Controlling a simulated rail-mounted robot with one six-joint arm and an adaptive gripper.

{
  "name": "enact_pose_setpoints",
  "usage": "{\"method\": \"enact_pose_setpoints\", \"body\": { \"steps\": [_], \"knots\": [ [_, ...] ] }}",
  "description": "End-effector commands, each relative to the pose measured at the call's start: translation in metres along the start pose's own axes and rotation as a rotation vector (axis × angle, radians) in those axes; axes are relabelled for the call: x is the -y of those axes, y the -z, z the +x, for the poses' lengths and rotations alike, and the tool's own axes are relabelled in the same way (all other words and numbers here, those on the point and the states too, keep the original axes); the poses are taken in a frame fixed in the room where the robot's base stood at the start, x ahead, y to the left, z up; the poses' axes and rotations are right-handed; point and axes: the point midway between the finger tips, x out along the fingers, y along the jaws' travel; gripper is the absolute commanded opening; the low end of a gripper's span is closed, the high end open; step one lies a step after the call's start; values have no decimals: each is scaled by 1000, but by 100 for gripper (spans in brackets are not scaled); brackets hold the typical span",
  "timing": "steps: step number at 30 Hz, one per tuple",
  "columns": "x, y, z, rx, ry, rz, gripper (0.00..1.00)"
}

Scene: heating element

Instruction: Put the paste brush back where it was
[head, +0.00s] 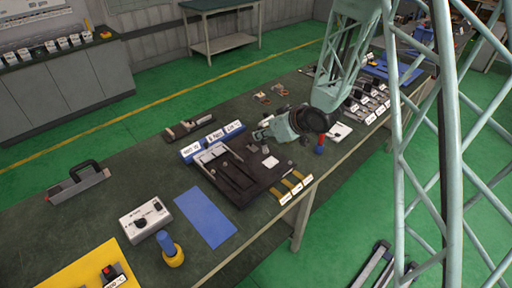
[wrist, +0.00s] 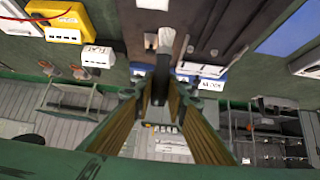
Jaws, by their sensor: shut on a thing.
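The paste brush (wrist: 165,42) shows in the wrist view, with pale bristles and a dark handle. My gripper (wrist: 159,92) is shut on its dark handle, and the bristles point toward the top of the picture. In the head view my gripper (head: 260,134) is above the bench, behind the black fixture (head: 236,188) and close to the labelled blue bins (head: 213,138). The brush cannot be made out there. I cannot tell which spot is the brush's own place.
Bench left of the fixture is partly clear.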

Motion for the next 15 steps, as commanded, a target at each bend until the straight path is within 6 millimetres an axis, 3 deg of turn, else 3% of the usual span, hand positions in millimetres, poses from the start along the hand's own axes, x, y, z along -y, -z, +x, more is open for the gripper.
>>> {"method": "enact_pose_setpoints", "body": {
  "steps": [8,15],
  "knots": [
    [-16,-11,-4,-6,-48,58,3],
    [-50,-35,-16,-16,-152,174,3]
  ]
}}
